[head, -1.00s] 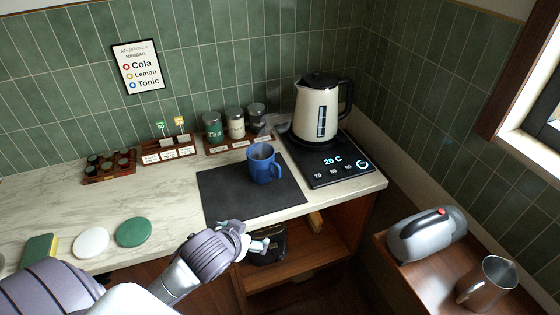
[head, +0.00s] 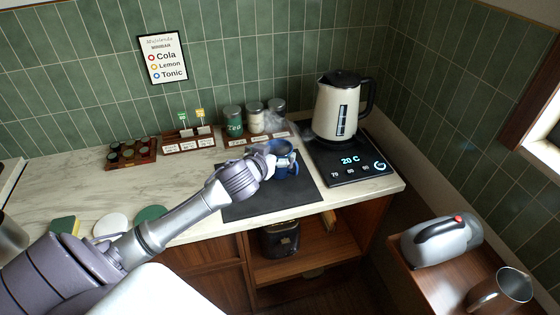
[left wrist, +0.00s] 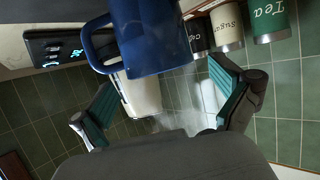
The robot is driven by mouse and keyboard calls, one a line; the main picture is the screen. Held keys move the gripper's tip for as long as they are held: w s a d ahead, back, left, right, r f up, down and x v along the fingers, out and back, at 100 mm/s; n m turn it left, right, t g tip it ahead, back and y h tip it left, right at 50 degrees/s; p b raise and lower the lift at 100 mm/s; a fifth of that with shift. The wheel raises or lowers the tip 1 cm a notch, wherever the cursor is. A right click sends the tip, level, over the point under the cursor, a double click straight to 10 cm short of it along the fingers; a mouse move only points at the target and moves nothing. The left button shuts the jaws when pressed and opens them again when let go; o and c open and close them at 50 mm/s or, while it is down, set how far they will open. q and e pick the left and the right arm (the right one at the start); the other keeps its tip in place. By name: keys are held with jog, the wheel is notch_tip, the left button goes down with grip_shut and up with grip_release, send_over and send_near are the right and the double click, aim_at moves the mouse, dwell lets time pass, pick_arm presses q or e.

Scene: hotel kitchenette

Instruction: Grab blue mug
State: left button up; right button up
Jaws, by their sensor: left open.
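The blue mug (head: 287,149) stands on the dark mat (head: 262,202) on the counter, partly hidden behind my left gripper (head: 283,163) in the head view. In the left wrist view the mug (left wrist: 150,38) is large at the top, with its handle on the left side. My left gripper (left wrist: 166,98) is open there, its two teal-padded fingers spread apart with the mug ahead and between their lines. I cannot tell whether a finger touches the mug. My right gripper is in neither view.
A cream kettle (head: 339,106) stands on a black heating plate (head: 350,172) right of the mug. Several canisters (head: 255,117) stand behind it. A silver toaster-like appliance (head: 432,246) and metal cup (head: 512,283) are on a lower wooden surface at right.

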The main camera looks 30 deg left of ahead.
aim_at(283, 145)
pick_arm(q)
jog(key=x, duration=0.6)
jog(key=shift+p, duration=0.4)
jog(key=shift+s, duration=0.1)
jog(key=shift+c, duration=1)
jog(key=c, duration=1.3)
jog(key=shift+r, duration=0.1)
jog(key=shift+c, duration=0.3)
